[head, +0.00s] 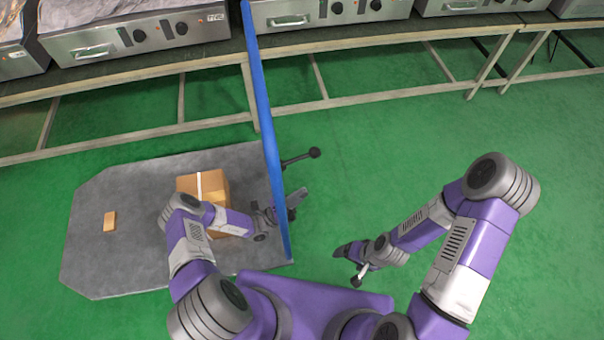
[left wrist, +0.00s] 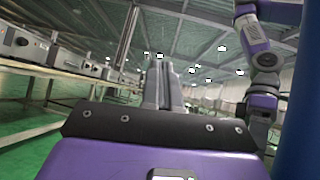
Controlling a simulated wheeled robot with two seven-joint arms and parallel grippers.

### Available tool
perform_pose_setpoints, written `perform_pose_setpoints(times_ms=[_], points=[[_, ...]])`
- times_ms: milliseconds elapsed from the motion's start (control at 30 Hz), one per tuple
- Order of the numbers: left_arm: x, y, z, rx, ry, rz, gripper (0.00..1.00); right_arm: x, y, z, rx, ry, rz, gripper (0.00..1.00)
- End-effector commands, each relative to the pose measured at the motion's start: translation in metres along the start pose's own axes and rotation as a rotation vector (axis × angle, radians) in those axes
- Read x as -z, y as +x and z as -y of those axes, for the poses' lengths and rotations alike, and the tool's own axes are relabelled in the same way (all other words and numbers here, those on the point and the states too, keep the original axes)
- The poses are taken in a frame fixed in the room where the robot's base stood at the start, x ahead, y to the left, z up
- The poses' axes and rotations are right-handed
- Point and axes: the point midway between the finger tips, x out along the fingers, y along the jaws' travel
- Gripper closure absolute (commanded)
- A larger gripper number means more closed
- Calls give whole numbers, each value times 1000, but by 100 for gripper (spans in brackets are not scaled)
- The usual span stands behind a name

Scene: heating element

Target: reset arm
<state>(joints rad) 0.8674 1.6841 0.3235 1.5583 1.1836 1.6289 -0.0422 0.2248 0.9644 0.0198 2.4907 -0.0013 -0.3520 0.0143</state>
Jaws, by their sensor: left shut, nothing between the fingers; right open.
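My left arm reaches over the grey platform, and my left gripper (head: 297,198) is by the blue post, its fingers closed and empty. In the left wrist view its fingers (left wrist: 163,85) stand together, pointing away from the camera with nothing between them. My right gripper (head: 347,261) is open and empty, over the green floor right of the blue post. In the left wrist view part of my right arm shows at the upper right.
The blue post (head: 263,110) rises close to my left gripper. A cardboard box (head: 216,184), partly hidden by my left arm, and a small brown box (head: 109,221) are on the grey platform (head: 110,265). Heater units (head: 140,36) line the bench (head: 350,42) behind. Green floor is clear at right.

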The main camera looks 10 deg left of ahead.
Motion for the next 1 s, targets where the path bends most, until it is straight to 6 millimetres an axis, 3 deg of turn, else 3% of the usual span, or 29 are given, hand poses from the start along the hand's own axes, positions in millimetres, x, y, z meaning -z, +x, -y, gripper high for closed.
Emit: perform_pose_setpoints(times_ms=[167,567,867,1000], points=[[-8,11,0,2,0,2,100,0,-2,1,0,0,0,18],[-49,75,-2,4,1,-1,100,0,-4,2,0,0,0,18],[-61,78,-8,0,30,-120,100,0,-8,3,0,0,0,18],[-56,66,-10,-3,27,-117,100,0,2,-1,0,0,0,18]])
